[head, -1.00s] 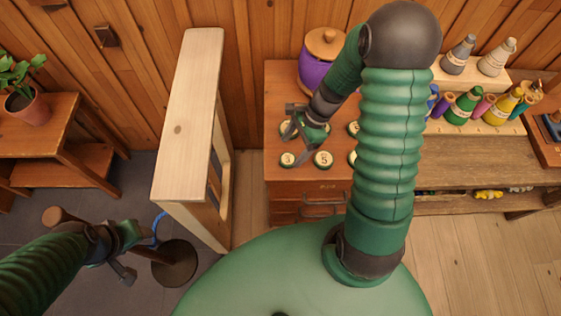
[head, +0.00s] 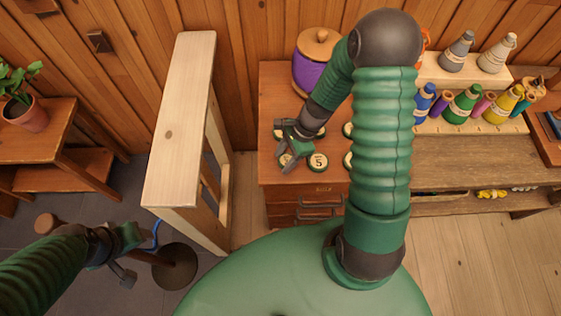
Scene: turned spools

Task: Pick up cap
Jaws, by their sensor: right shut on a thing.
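Several round cream caps with green rims and numbers lie on top of the wooden cabinet (head: 272,95). The cap marked 5 (head: 318,162) lies in clear view near the front edge. My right gripper (head: 289,160) points down at the front left of the cabinet top and is shut on a cap (head: 285,161), which its fingers partly cover. I cannot tell whether this cap is off the surface. Two caps at the right (head: 348,130) are partly behind my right arm. My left gripper (head: 133,257) is open and empty at the lower left.
A purple jar with a wooden lid (head: 316,68) stands at the back of the cabinet. A pale wooden frame (head: 178,130) rises to its left. A round dark stool or stand (head: 176,267) is below my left gripper.

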